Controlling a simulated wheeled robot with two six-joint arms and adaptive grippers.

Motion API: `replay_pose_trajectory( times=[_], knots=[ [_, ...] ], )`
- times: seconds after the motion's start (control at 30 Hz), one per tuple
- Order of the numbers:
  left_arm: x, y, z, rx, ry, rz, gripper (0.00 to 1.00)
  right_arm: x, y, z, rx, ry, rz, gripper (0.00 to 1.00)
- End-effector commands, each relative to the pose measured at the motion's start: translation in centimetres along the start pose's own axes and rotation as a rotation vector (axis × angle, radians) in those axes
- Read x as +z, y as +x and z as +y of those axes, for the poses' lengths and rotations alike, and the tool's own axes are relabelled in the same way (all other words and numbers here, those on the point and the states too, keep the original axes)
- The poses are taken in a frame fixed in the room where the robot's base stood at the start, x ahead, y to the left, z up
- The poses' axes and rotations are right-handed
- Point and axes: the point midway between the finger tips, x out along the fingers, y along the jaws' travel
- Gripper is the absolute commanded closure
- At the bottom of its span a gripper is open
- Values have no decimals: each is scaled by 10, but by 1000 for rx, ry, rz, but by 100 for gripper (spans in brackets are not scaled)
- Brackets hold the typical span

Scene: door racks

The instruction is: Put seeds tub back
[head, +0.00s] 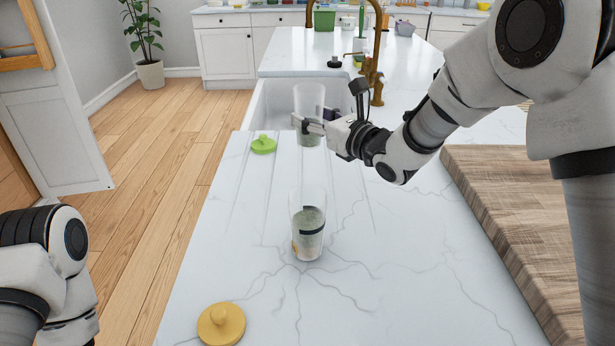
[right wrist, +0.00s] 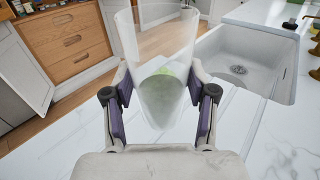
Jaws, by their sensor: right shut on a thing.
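My right gripper (head: 308,126) is shut on a clear tub (head: 309,98) near the front edge of the sink. This tub has pale green contents low inside; it also shows between the fingers in the right wrist view (right wrist: 160,62). I cannot tell whether its base touches the counter. A second clear tub (head: 309,221) stands upright on the counter, nearer to me, with pale grainy contents and a black band. I cannot tell which one is the seeds tub. A green lid (head: 263,145) and a yellow lid (head: 221,324) lie on the counter. My left gripper is out of view.
The white sink (head: 262,107) and a brass tap (head: 372,75) lie beyond the held tub. A wooden board (head: 515,215) covers the counter's right side. A white door (head: 55,135) with a wooden rack (head: 25,45) stands at the left, across the floor.

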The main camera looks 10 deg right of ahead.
Motion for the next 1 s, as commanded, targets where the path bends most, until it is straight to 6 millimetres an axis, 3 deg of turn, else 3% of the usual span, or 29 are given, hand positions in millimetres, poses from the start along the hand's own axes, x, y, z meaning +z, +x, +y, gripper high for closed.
replay_pose_trajectory(
  times=[0.13,0.47,0.87,0.9,0.97,1.0],
  knots=[
    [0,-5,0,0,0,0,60,-34,0,0,-1,5,6,86],
    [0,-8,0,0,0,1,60,-86,1,-1,-1,2,3,86],
    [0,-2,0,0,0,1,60,-94,1,-1,-1,0,0,86],
    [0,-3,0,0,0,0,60,-93,1,-1,-1,1,1,36],
    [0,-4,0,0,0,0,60,-93,1,-1,-1,1,1,18],
    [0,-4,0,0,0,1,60,-93,1,-1,-1,1,2,18]
  ],
)
